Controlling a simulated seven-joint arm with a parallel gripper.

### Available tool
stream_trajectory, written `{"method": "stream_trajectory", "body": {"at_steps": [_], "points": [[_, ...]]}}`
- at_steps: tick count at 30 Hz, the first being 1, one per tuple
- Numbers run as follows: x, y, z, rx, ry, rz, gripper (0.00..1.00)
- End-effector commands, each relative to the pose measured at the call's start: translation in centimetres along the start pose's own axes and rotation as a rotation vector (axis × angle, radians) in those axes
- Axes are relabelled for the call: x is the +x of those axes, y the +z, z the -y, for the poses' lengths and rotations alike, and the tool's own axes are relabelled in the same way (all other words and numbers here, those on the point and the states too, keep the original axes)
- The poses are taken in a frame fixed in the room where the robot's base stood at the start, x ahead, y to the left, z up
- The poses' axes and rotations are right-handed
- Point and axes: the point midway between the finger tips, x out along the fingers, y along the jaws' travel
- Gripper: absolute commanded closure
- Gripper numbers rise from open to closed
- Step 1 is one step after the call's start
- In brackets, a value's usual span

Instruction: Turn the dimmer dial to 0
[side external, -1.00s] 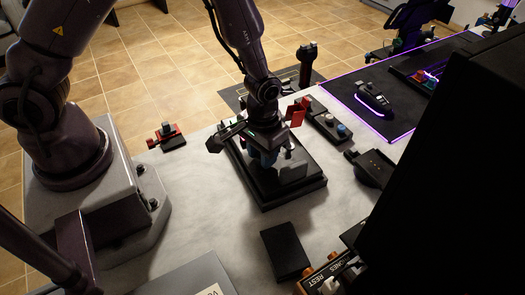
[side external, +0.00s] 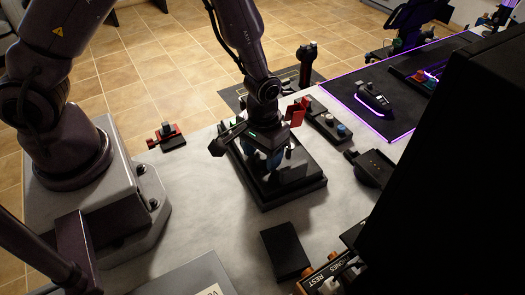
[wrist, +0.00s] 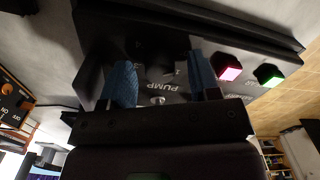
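My gripper (wrist: 163,90) points down over a black panel box (side external: 294,194). Its two blue fingers stand apart; they also show in the side view (side external: 265,158). In the wrist view, a dark round shape like a knob (wrist: 160,66) lies between the fingers on the black panel, near an upside-down "PUMP" label (wrist: 164,86) and a numeral 1. Contact between fingers and knob is not visible. The knob's pointer is too dark to read. No label reading "dimmer" is legible, so I cannot tell whether this is the dimmer dial.
Bare grey tabletop (side external: 215,210) lies between.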

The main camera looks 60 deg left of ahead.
Motion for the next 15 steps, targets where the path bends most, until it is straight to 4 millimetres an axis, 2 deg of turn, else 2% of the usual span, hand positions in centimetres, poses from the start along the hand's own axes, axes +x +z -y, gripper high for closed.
{"method": "stream_trajectory", "body": {"at_steps": [8, 11, 15], "points": [[-0.6, -0.1, 0.0, 0.002, 0.001, -0.002, 0.44], [-1.9, -0.1, -0.1, 0.002, 0.003, -0.004, 0.44], [-4.9, -0.1, -0.1, 0.003, 0.005, -0.006, 0.44]]}}
